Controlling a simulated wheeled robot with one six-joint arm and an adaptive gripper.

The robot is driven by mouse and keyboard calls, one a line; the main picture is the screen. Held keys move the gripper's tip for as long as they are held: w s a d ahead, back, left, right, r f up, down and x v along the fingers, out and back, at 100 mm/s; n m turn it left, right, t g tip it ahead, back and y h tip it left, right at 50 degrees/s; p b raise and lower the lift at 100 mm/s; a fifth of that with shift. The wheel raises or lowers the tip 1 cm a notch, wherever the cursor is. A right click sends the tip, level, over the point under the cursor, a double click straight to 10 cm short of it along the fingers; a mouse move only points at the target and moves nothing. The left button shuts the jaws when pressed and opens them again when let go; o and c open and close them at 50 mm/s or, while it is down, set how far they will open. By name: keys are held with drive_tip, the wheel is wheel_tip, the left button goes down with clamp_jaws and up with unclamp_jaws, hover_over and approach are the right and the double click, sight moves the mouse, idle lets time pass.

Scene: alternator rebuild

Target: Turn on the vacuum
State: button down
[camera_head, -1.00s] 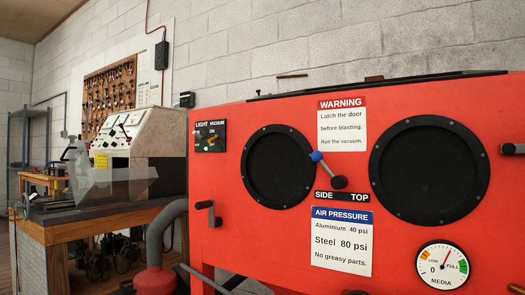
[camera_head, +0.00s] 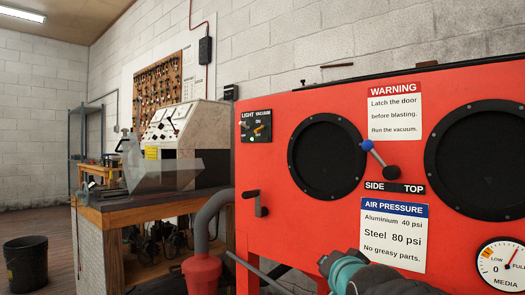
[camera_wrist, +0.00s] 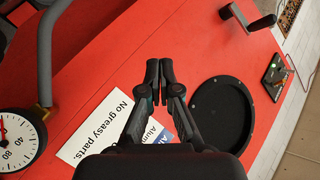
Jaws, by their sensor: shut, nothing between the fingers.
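The switch panel (camera_head: 255,126) is a small black plate at the upper left of the red blasting cabinet (camera_head: 275,215). It carries a LIGHT switch (camera_head: 245,125) and a VACUUM switch (camera_head: 259,129); the vacuum switch's exact position is too small to tell. The panel also shows at the right of the wrist view (camera_wrist: 277,77). My gripper (camera_wrist: 160,72) is shut and empty in front of the cabinet face, left of the round black port (camera_wrist: 222,112) in the wrist view. It is well apart from the panel. In the head view only part of my arm shows at the bottom.
A crank handle (camera_head: 254,203) sticks out below the panel, and a blue-tipped lever (camera_head: 380,159) sits between the two ports. A grey hose (camera_head: 208,215) rises beside the cabinet's left side. A workbench (camera_head: 150,210) stands left; a black bin (camera_head: 26,265) is on the floor.

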drive_tip(key=w+a+r+m+t+y, duration=0.1)
drive_tip(key=w+a+r+m+t, duration=0.3)
drive_tip(key=r, duration=0.5)
drive_tip(key=w+a+r+m+t+y, duration=0.2)
drive_tip(key=w+a+r+m+t, duration=0.3)
drive_tip(key=w+r, duration=0.4)
drive_tip(key=shift+w+a+r+t+y+b, duration=0.15)
drive_tip(key=shift+a+r+t+y+b, duration=0.15)
drive_tip(key=shift+a+t, duration=0.3)
drive_tip(key=shift+w+d, duration=0.1)
drive_tip(key=p, duration=0.4)
approach(261, 130)
drive_tip(key=w, duration=0.1)
drive_tip(key=w+d+r, duration=0.2)
drive_tip(key=shift+w, duration=0.2)
drive_tip(key=shift+w+a+r, duration=0.2)
drive_tip(key=shift+a+r, duration=0.05)
drive_tip(key=shift+a, duration=0.25)
drive_tip(key=shift+w+a+r, duration=0.15)
drive_tip(key=shift+a+r, duration=0.15)
drive_tip(key=shift+a, duration=0.15)
drive_tip(key=shift+w+a+r+p, duration=0.25)
drive_tip(key=shift+a+r+p, duration=0.1)
drive_tip(key=shift+a, duration=0.25)
drive_tip(key=shift+m, duration=0.4)
